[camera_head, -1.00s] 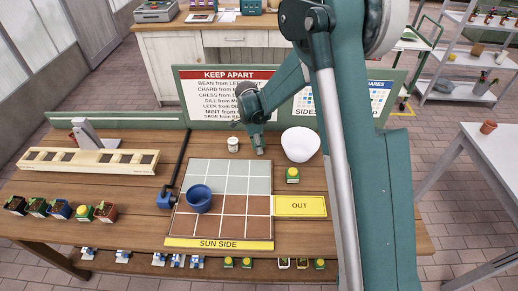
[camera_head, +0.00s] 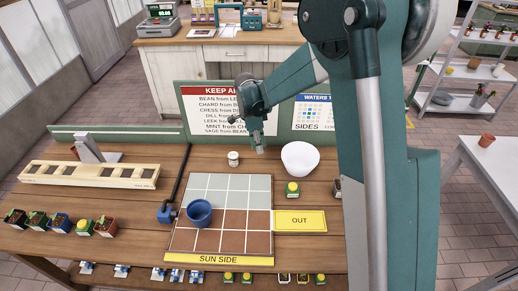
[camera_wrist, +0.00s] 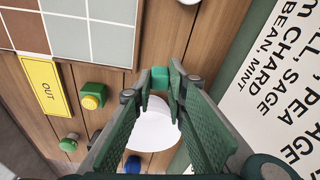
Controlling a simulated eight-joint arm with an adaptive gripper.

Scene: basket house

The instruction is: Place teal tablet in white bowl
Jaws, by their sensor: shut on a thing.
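A small teal tablet (camera_wrist: 160,77) is between the fingertips of my gripper (camera_wrist: 161,84) in the wrist view. My gripper (camera_head: 258,146) is shut on it and points down, raised above the back of the wooden bench. The white bowl (camera_head: 300,158) stands upright on the bench, just right of my gripper in the head view. In the wrist view the bowl (camera_wrist: 152,132) shows between and behind the fingers, partly covered by them. The tablet is too small to make out clearly in the head view.
A white jar (camera_head: 233,158) stands left of the bowl. A green block with a yellow top (camera_head: 292,189) sits in front of the bowl. A blue pot (camera_head: 199,212) stands on the tiled grid (camera_head: 232,190). A sign board (camera_head: 210,110) rises behind.

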